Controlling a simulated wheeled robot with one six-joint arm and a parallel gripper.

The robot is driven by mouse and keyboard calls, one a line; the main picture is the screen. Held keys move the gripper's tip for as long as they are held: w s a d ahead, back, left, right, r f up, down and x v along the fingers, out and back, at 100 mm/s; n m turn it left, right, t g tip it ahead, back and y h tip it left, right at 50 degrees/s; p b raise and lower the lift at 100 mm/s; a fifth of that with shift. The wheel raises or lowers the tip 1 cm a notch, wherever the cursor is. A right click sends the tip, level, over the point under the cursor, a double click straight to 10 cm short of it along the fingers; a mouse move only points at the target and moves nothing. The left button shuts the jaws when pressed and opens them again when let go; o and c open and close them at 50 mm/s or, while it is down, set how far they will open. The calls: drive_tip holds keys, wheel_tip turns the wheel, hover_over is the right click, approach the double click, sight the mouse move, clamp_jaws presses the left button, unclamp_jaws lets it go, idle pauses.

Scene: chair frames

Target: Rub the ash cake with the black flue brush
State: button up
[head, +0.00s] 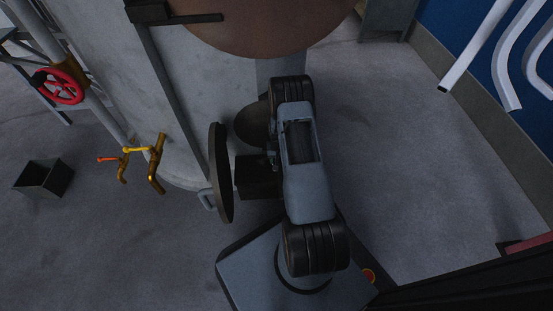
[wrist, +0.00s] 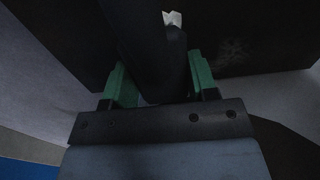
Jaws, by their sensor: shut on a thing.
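In the wrist view my gripper (wrist: 162,82) has its two green fingers on either side of a dark, long thing, the black flue brush (wrist: 155,45), and is shut on it. The brush points away from me toward a dark surface. A faint pale speckled patch (wrist: 234,50), which looks like the ash cake, shows on the dark surface to the right of the brush. A small whitish piece (wrist: 172,18) shows at the brush's far end. I cannot tell whether the brush touches the patch.
A big grey vessel (head: 185,75) stands left of my arm, with an open dark round door (head: 220,172) close by. Brass taps (head: 156,165) and a red handwheel (head: 62,86) stick out to the left. A black open box (head: 43,178) is on the floor. Floor at right is clear.

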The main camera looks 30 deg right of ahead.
drive_tip(key=shift+w+d+f+b, duration=0.1)
drive_tip(key=shift+w+d+b, duration=0.25)
drive_tip(key=shift+w, duration=0.35)
